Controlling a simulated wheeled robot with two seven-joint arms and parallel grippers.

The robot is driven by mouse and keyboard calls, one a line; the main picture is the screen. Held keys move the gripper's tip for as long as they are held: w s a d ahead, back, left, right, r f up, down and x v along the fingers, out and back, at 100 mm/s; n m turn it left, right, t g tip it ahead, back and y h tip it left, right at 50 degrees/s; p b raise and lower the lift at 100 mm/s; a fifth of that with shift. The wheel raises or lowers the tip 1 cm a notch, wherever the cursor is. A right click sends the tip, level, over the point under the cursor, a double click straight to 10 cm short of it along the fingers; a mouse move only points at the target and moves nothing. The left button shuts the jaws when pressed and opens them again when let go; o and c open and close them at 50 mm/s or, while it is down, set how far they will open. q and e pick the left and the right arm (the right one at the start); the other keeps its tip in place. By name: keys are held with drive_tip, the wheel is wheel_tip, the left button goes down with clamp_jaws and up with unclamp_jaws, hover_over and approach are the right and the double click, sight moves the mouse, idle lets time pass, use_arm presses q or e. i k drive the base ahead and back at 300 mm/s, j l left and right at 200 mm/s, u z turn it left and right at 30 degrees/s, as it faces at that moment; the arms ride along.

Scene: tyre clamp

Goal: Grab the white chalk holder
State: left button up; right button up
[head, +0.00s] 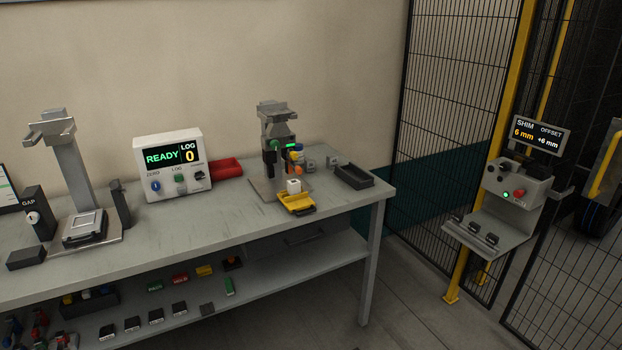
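A small white block-like piece (294,185) stands at the right part of the workbench, at the back of a yellow tray-like piece (298,203). It is the only small white object I can make out there, and it is too small to tell for certain whether it is the chalk holder. A grey stand (277,125) with dark parts rises just behind it. Neither of my grippers is in view.
The grey workbench (215,232) also holds a white READY display box (170,158), a red bin (226,168), a dark tray (353,176) and a left stand (68,165). Its lower shelf (270,286) carries several small blocks. A mesh fence (440,100) and a shim console (515,188) stand right.

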sight(294, 185)
drive_tip(key=i+j+u, duration=0.2)
drive_tip(key=i+u, duration=0.25)
drive_tip(key=i, duration=0.4)
drive_tip(key=i+l+u, duration=0.15)
drive_tip(key=i+u, duration=0.25)
drive_tip(key=i, duration=0.45)
